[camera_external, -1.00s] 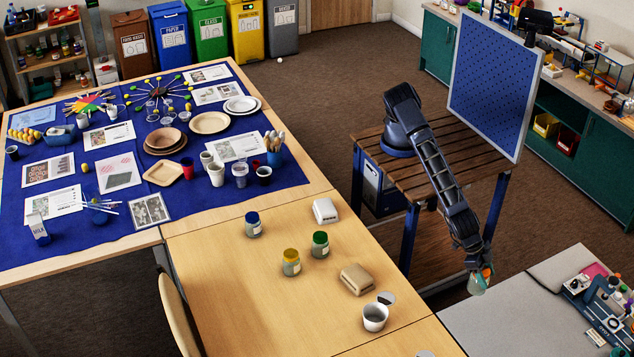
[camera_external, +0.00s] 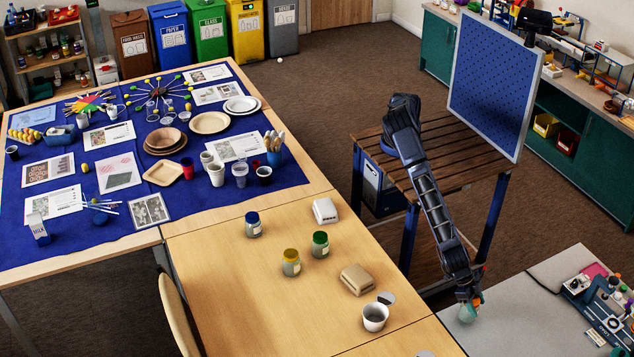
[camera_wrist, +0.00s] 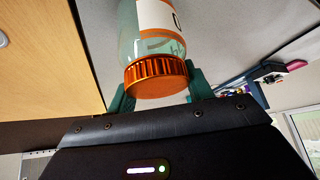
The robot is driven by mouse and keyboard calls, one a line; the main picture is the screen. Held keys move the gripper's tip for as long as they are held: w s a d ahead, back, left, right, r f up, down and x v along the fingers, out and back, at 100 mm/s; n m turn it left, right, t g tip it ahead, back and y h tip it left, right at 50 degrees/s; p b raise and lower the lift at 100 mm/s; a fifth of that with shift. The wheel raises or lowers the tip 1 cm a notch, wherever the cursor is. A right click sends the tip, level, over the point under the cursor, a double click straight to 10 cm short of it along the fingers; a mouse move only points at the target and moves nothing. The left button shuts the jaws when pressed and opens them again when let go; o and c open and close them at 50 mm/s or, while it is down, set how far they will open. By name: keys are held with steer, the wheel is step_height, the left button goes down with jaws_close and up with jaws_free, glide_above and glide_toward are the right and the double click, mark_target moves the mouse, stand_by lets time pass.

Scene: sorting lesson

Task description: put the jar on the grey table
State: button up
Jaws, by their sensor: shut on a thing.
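A clear jar (camera_wrist: 153,48) with an orange ribbed lid and a white label fills the upper middle of the wrist view. My gripper (camera_wrist: 155,88) is shut on it, with a green finger on either side near the lid. In the external view the jar (camera_external: 467,314) hangs under my gripper (camera_external: 470,300), over the near left part of the grey table (camera_external: 515,325). I cannot tell whether the jar's base touches the tabletop.
The wooden table (camera_external: 225,290) to the left holds jars with blue (camera_external: 252,224), green (camera_external: 320,245) and yellow (camera_external: 291,263) lids, plus a white cup (camera_external: 375,317). Equipment (camera_external: 610,310) stands on the grey table's right side. Its near left part looks clear.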

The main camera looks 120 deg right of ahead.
steer(key=shift+f, duration=1.1)
steer(key=shift+f, duration=0.1)
steer(key=o, duration=1.4)
steer(key=shift+w+d+r, duration=0.1)
steer(key=shift+w+r, duration=0.05)
steer(key=shift+r, duration=0.25)
steer(key=v, duration=1.1)
steer(key=shift+d+r, duration=0.1)
steer(key=shift+r, duration=0.05)
